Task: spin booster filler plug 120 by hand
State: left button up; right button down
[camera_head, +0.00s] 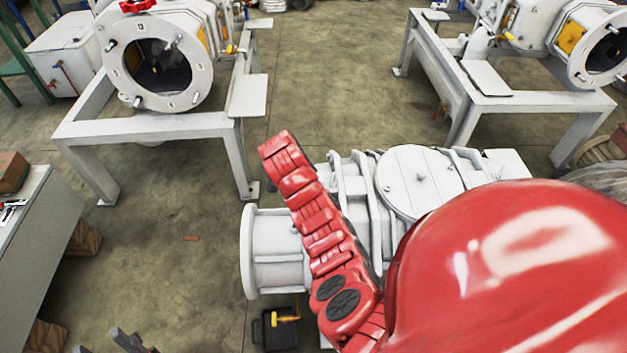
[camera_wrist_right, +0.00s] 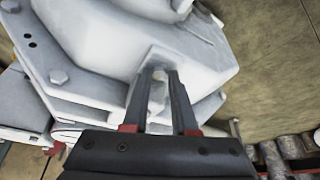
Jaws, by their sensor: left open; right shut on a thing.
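The white vacuum booster (camera_head: 352,195) lies across the middle of the head view, partly behind my red right arm. In the right wrist view its white cast housing (camera_wrist_right: 90,45) fills the upper part. My right gripper (camera_wrist_right: 161,73) reaches a recess in this housing, its black fingers shut on a small plug (camera_wrist_right: 160,75) that is mostly hidden between the tips. I cannot tell how far the plug sits in its hole. My left gripper (camera_head: 100,342) is open and empty at the bottom left of the head view, apart from the booster and partly cut off.
White machines on frames stand at the back left (camera_head: 155,62) and back right (camera_head: 560,40). A grey table (camera_head: 25,225) stands at the left edge. A black case with a yellow tool (camera_head: 284,319) lies below the booster. The floor (camera_head: 180,225) between is mostly clear.

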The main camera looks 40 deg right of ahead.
dwell(0.3)
jog(key=c, duration=0.7)
grip_release()
jog(key=s+p+v, duration=0.1)
jog(key=p+v, duration=1.1)
jog(key=v, duration=0.5)
jog(key=shift+w+r, duration=0.2)
jog(key=shift+w, duration=0.2)
jog(key=shift+a, duration=0.1)
